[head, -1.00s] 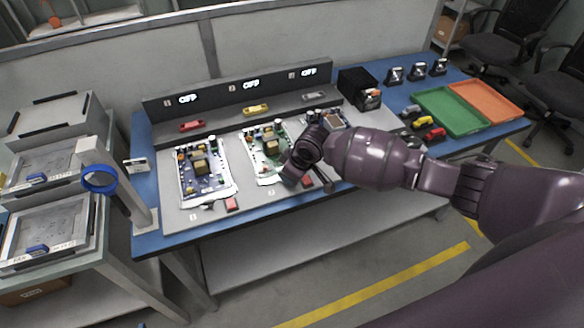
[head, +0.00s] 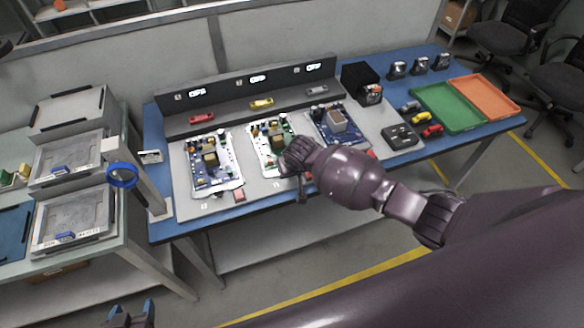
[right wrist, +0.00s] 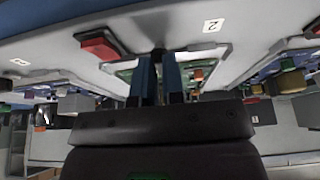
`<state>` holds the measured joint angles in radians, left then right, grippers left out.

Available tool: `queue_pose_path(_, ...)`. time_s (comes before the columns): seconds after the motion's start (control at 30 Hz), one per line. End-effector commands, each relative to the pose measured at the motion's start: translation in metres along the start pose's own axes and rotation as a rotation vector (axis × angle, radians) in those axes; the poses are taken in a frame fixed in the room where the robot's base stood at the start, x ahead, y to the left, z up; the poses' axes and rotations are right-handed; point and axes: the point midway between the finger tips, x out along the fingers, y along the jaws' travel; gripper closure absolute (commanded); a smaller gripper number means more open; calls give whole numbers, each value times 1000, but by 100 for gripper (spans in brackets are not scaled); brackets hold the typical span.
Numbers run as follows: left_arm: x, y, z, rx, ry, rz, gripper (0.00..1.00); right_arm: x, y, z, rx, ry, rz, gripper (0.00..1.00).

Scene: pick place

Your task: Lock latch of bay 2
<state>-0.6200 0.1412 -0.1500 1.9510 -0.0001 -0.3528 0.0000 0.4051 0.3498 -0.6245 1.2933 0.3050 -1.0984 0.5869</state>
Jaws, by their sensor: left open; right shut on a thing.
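Bay 2 holds a circuit board (head: 264,148) in the middle of the grey bench panel, under a display reading OFF. My right gripper (head: 300,192) is at the front edge of bay 2, its hand hiding part of the board and the latch area. In the right wrist view, its two blue fingers (right wrist: 158,75) are close together on a small dark piece (right wrist: 158,52), which appears to be the latch of bay 2. The label 2 (right wrist: 212,25) and a red block (right wrist: 98,45) are on either side. My left gripper (head: 131,312) is open and empty at the bottom left, away from the bench.
Bay 1's board (head: 212,162) is to the left and bay 3's board (head: 338,124) to the right. A black box (head: 360,82), green tray (head: 447,108) and orange tray (head: 488,95) stand right. A blue ring (head: 122,174) is at left.

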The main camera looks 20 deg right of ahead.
Motion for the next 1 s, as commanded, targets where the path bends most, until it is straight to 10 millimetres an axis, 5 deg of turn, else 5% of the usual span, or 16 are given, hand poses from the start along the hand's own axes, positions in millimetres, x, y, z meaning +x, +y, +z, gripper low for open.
queue_pose_path(0.57, 0, 0, -3, 0, 6, 0, 38, 1, 0, 2, 28, -4, 11, 100)
queue_pose_path(0.6, 0, 0, -3, 0, 6, 0, 38, 1, 0, 2, 27, -4, 11, 84)
queue_pose_path(0.73, 0, 0, -3, 0, 7, 0, 38, 1, 0, 1, 27, -3, 11, 65)
queue_pose_path(1.0, 0, 0, -4, -1, 7, 1, 38, 0, 0, 0, 26, -1, 11, 65)
